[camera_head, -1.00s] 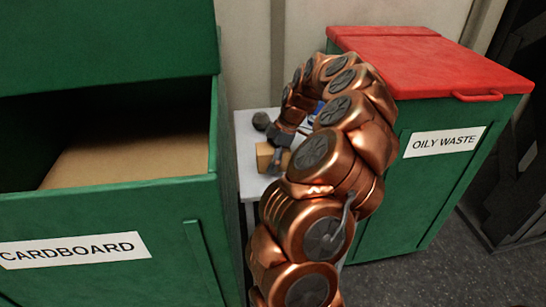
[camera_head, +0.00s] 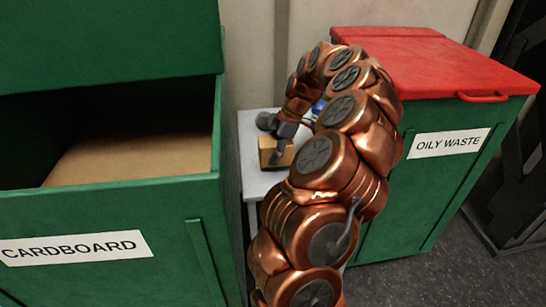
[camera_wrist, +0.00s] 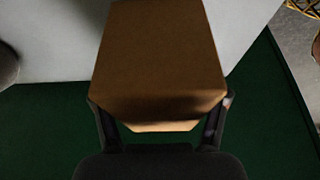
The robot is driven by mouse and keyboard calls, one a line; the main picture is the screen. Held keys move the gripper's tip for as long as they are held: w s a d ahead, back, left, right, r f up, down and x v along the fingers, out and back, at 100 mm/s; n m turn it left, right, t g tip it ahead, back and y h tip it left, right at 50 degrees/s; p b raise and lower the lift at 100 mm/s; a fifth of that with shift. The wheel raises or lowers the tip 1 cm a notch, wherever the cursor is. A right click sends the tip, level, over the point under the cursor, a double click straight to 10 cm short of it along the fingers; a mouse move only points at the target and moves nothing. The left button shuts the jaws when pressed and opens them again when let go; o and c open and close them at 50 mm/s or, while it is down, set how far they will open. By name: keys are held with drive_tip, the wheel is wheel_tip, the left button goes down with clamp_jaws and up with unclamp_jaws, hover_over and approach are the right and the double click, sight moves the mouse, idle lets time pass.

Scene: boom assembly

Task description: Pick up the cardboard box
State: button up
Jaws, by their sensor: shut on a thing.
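The cardboard box (camera_head: 268,146) is small and tan. In the head view it shows beside my gripper (camera_head: 283,152), over the small white table between the two bins. In the wrist view the box (camera_wrist: 160,50) fills the upper middle, and my gripper's dark fingers (camera_wrist: 160,125) stand on either side of its lower end. My gripper is shut on the box. Whether the box touches the table top is hard to tell. My copper arm hides part of the table.
The green bin labelled CARDBOARD (camera_head: 100,245) stands open at left, with brown cardboard inside. The green OILY WASTE bin (camera_head: 440,190) at right has a shut red lid (camera_head: 430,60). The white table (camera_head: 250,185) holds a dark round object (camera_head: 265,121) and something blue (camera_head: 319,107).

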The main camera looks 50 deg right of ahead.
drive_tip(key=shift+r, duration=0.4)
drive_tip(key=s+a, duration=0.3)
drive_tip(key=a, duration=0.1)
drive_tip(key=s+a+r+b, duration=0.1)
drive_tip(key=s+a, duration=0.2)
drive_tip(key=a, duration=0.1)
drive_tip(key=s+a+b, duration=0.1)
drive_tip(key=s+a, duration=0.2)
drive_tip(key=a, duration=0.1)
drive_tip(key=shift+s+a+r, duration=0.2)
drive_tip(key=shift+a+r, duration=0.05)
drive_tip(key=shift+a, duration=0.1)
drive_tip(key=shift+c, duration=0.4)
